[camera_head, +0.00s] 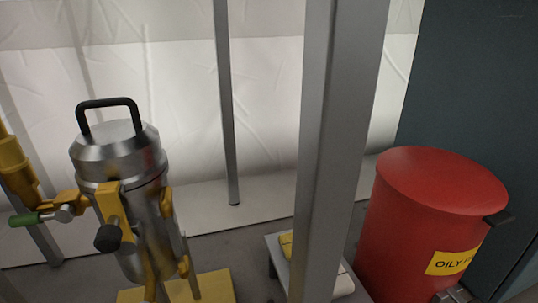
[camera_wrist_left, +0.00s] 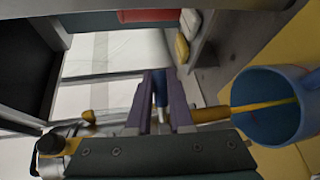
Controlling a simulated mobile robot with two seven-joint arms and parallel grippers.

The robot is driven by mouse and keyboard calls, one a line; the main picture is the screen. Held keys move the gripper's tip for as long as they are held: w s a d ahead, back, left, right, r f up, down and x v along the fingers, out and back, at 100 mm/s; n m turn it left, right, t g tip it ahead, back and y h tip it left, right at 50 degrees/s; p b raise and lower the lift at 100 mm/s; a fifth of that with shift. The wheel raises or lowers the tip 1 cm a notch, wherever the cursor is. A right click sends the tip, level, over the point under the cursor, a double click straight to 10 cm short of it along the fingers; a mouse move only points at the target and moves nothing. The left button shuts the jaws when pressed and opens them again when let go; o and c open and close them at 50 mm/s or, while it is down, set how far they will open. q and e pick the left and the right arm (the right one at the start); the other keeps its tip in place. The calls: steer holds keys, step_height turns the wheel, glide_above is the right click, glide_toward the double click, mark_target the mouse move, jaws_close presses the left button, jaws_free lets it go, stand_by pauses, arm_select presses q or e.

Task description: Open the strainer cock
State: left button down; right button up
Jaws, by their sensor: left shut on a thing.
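The strainer (camera_head: 125,180) is a metal pot with a domed lid and black handle, at the left of the head view. Yellow pipe with a short green-handled lever (camera_head: 25,219) joins its left side; a black knob (camera_head: 108,238) on a yellow bracket is at its front. In the left wrist view, my left gripper (camera_wrist_left: 160,88) has purplish-grey fingers shut on a narrow dark blue handle (camera_wrist_left: 160,90) with a pale metal end. I cannot tell for sure whether this is the strainer cock. Neither gripper shows in the head view.
A red bin (camera_head: 425,215) marked OILY stands at the right. A grey post (camera_head: 335,150) crosses the middle, with a thinner post (camera_head: 225,110) behind it. In the left wrist view, a blue cup-like container (camera_wrist_left: 268,140) is right of the fingers, and a black knob (camera_wrist_left: 50,145) is lower left.

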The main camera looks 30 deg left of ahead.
arm_select(q)
steer(key=c, duration=0.8)
jaws_free()
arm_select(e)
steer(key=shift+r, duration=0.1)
arm_select(q)
steer(key=p+v, duration=0.3)
steer(key=v, duration=0.7)
steer(key=shift+w, duration=0.1)
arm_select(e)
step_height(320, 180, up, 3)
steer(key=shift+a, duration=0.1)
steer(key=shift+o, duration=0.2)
